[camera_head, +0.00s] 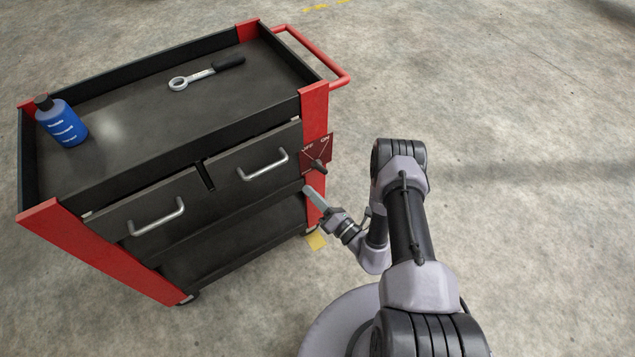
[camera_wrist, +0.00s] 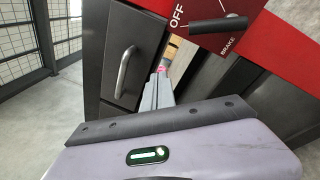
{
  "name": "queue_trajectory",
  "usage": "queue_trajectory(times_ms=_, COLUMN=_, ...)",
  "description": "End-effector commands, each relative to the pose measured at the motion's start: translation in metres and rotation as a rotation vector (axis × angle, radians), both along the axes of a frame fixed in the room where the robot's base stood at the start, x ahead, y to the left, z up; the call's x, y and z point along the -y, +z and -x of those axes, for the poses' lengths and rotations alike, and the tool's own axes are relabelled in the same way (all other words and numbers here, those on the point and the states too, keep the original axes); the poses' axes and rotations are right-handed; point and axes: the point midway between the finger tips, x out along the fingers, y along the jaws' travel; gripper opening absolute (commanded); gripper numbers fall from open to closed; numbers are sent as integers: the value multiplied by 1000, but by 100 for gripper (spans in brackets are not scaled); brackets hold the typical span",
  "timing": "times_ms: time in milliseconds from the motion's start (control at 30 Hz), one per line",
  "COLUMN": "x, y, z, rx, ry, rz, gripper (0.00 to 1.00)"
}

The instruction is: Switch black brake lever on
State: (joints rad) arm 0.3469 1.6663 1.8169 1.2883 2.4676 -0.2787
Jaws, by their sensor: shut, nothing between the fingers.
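The black brake lever (camera_head: 319,167) sits on a red plate (camera_head: 310,148) marked OFF on the left and ON on the right, on the cart's right front corner post. In the wrist view the lever (camera_wrist: 218,25) lies across the plate near the top edge, between the OFF and BRAKE labels; ON is out of that view. I cannot tell clearly which mark the lever points to. My gripper (camera_head: 314,197) is shut and empty, just below the lever and apart from it. Its narrow fingers also show in the wrist view (camera_wrist: 158,90), below and left of the lever.
The red and black cart (camera_head: 200,125) has two closed drawers with metal handles (camera_head: 263,165). A blue bottle (camera_head: 62,122) and a wrench-like tool (camera_head: 205,73) are on its top. A red push handle (camera_head: 315,55) sticks out behind the lever's side. Open concrete floor lies right.

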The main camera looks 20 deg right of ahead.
Motion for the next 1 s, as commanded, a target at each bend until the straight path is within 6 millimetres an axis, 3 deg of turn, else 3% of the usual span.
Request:
queue_trajectory(times_ms=33, x=10, y=-22, z=11, rx=-44, ry=-64, rz=-22, gripper=0)
queue_trajectory(times_ms=100, x=22, y=-45, z=22, rx=-85, ry=-136, rz=-41, gripper=0)
queue_trajectory(times_ms=200, x=31, y=-63, z=33, rx=-116, ry=-193, rz=-55, gripper=0)
queue_trajectory(times_ms=567, x=33, y=-68, z=35, rx=-125, ry=-208, rz=-58, gripper=0)
queue_trajectory(times_ms=733, x=26, y=-70, z=15, rx=-122, ry=-204, rz=-57, gripper=0)
queue_trajectory(times_ms=1000, x=10, y=-69, z=-43, rx=-120, ry=-203, rz=-57, gripper=0)
